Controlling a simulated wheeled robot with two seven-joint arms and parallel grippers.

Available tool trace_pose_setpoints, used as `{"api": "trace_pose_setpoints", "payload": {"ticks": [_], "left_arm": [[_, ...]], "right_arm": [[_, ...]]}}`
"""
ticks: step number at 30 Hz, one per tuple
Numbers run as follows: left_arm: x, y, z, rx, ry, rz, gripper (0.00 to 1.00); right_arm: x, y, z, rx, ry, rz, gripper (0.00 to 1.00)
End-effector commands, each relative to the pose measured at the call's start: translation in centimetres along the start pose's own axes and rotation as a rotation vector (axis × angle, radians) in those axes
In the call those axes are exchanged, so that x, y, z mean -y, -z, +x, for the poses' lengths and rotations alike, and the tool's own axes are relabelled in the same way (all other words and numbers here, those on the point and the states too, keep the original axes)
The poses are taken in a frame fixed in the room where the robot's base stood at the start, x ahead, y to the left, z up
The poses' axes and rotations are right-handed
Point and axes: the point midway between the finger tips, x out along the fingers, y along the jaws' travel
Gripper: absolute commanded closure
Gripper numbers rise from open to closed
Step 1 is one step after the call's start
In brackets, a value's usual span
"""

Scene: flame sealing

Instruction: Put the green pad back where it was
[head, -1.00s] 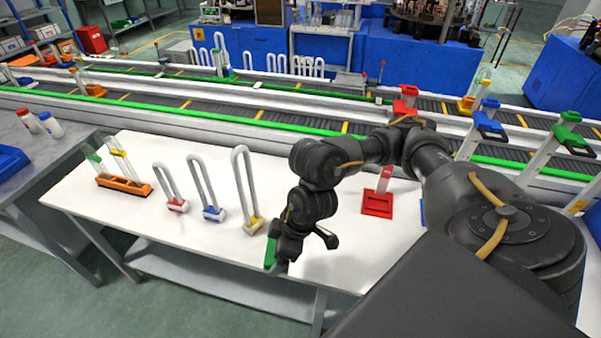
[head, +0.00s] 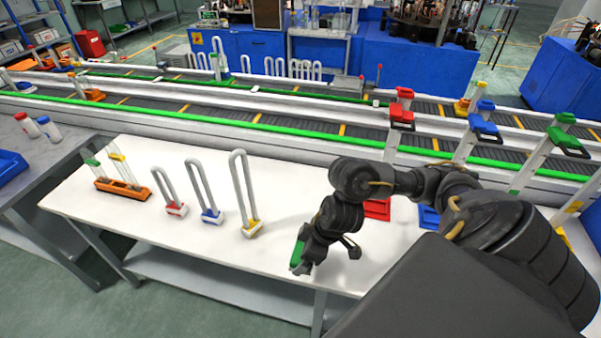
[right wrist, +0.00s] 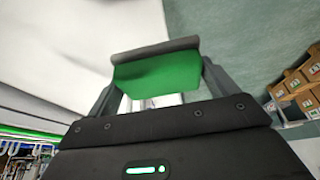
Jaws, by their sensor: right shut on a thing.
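The green pad (head: 297,253) is in my right gripper (head: 303,264), over the front part of the white table (head: 130,215) in the head view. In the right wrist view the green pad (right wrist: 157,75) fills the space between the two fingers of my right gripper (right wrist: 155,80), which is shut on it. My arm hides part of the pad in the head view. A red pad (head: 377,209) and a blue pad (head: 428,217) lie on the table to the right, partly behind my arm. My left gripper is not in view.
Looped tubes on red (head: 176,209), blue (head: 212,216) and yellow (head: 251,228) bases stand left of my gripper. An orange holder (head: 122,189) is at the far left. Stands with red, blue and green clamps (head: 568,141) line the back right by the conveyor.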

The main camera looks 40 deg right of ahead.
Motion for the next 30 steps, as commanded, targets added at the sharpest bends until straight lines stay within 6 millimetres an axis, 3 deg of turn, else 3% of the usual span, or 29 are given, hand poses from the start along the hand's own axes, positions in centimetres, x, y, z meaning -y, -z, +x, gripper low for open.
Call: {"api": "trace_pose_setpoints", "payload": {"ticks": [1,4,7,12,20,30], "left_arm": [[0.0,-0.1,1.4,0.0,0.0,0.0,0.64],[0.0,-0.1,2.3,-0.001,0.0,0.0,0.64],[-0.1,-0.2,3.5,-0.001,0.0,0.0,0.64],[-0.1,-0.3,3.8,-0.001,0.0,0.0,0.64],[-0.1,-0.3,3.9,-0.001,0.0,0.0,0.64],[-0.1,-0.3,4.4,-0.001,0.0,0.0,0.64]], "right_arm": [[-1.3,-0.1,1.5,0.001,-0.001,0.009,0.36],[-3.8,0.4,2.8,0.001,0.0,0.009,0.36],[-5.1,0.1,5.1,0.003,0.005,0.008,0.36],[-6.9,0.1,7.0,0.002,0.003,0.004,0.36],[-7.6,0.2,7.7,0.0,0.002,0.0,0.36],[-8.0,-1.0,11.1,0.001,0.002,0.0,0.36]]}}
